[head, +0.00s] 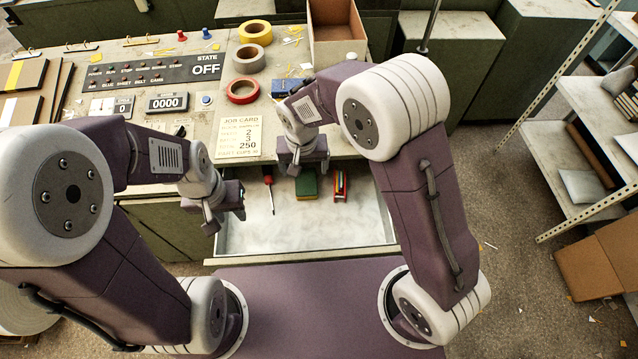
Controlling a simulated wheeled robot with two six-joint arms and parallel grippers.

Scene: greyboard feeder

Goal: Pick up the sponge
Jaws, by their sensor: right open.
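The sponge (306,187), a small green block with a yellow edge, lies in the open drawer (310,233) between a red-handled screwdriver and a red item. My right gripper (307,171) hangs over the back of the drawer, just behind and above the sponge. It is open, and nothing shows between its fingers. My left gripper (225,220) is over the drawer's left side, left of the screwdriver. Its fingers look apart and empty.
The screwdriver (269,190) and the red item (341,185) lie close on either side of the sponge. The drawer's front is clear. The worktop behind holds tape rolls (249,60), a job card (241,137) and a cardboard box (336,45). A shelf rack (568,140) stands right.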

